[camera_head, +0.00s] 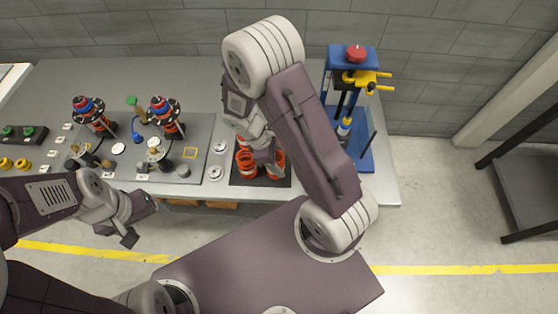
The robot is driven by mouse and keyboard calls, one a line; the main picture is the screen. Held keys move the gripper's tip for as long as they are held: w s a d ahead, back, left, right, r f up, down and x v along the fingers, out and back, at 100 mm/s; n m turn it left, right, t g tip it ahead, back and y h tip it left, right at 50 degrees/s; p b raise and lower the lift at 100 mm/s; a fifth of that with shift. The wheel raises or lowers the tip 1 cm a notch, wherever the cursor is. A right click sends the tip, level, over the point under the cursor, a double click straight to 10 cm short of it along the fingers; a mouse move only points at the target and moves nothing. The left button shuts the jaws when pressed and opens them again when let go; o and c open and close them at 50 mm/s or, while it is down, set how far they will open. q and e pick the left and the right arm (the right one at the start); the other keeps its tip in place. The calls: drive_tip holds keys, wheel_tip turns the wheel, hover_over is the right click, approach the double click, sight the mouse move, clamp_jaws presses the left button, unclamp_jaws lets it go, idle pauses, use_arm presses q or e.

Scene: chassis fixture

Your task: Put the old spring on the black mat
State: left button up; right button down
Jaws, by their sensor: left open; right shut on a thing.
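The black mat (284,181) lies on the grey bench, right of the fixture plate. Orange-red coils show at the mat on both sides of my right gripper (264,162), one at the left (245,164) and one at the right (279,162). My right gripper points down over the mat and is shut on a spring. The gripper and arm hide much of it, and I cannot tell which coil is the old spring or whether it touches the mat. My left gripper (139,222) is open and empty, in front of the bench.
A blue press (366,150) with a red knob and yellow clamp stands right of the mat. Two spring-and-damper assemblies (165,112) (90,112) stand on the grey plate (200,140) at the left, with small parts around them. The bench's front edge is close to the mat.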

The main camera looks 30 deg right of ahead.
drive_tip(key=shift+f, duration=0.1)
drive_tip(key=c, duration=0.5)
unclamp_jaws()
